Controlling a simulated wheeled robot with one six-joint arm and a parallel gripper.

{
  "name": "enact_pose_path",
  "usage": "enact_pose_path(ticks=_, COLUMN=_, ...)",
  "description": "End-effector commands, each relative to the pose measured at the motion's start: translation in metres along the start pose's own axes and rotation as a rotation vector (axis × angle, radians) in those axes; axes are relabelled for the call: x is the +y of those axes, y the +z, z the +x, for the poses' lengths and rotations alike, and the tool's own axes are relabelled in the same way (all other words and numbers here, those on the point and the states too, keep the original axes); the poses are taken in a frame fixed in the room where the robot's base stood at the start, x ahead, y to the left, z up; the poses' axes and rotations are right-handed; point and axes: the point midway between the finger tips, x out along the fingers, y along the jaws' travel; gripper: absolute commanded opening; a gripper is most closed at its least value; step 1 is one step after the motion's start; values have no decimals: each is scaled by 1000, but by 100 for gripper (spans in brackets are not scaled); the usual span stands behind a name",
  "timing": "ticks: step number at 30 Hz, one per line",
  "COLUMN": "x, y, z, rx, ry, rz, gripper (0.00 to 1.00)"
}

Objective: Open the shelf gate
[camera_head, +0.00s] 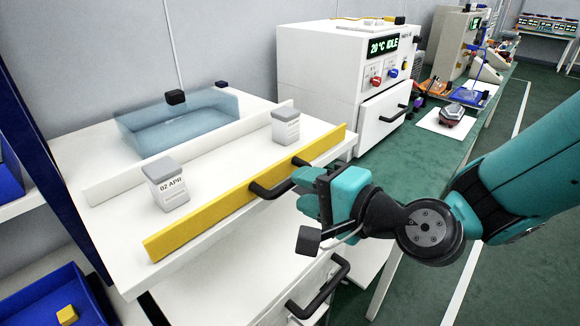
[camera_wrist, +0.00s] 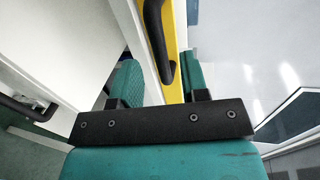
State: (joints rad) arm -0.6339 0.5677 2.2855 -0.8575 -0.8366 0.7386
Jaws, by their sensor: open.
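The shelf gate is a yellow bar (camera_head: 225,205) along the front edge of a white shelf top (camera_head: 225,150), standing upright. It has a black handle (camera_head: 268,191) on its front face. My teal gripper (camera_head: 318,190) is at the right end of this handle and hides part of it. In the wrist view, the handle (camera_wrist: 155,35) and yellow bar (camera_wrist: 177,30) run down between the two fingers of my open gripper (camera_wrist: 160,82). I cannot tell whether a finger touches the handle.
Two grey-lidded jars, one left (camera_head: 168,187) and one right (camera_head: 285,127), stand behind the gate. A clear blue bin (camera_head: 180,125) is further back. A lower drawer handle (camera_head: 322,290) juts out below my gripper. A white oven (camera_head: 335,75) stands to the right.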

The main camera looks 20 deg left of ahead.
Motion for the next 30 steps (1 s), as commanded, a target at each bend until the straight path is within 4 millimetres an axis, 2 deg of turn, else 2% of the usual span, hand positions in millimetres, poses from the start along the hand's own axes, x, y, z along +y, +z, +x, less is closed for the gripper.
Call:
enact_pose_path(ticks=3, x=-3, y=1, z=20, rx=-3, ry=-1, rz=-1, gripper=41)
enact_pose_path(ticks=7, x=-2, y=0, z=34, rx=-1, ry=0, rz=0, gripper=41)
enact_pose_path(ticks=18, x=0, y=0, z=42, rx=0, ry=-1, rz=0, gripper=41)
enact_pose_path(ticks=19, x=0, y=0, z=42, rx=0, ry=-1, rz=0, gripper=39)
enact_pose_path(ticks=24, x=0, y=0, z=41, rx=0, ry=-1, rz=0, gripper=0)
enact_pose_path(ticks=30, x=1, y=0, z=41, rx=0, ry=-3, rz=0, gripper=0)
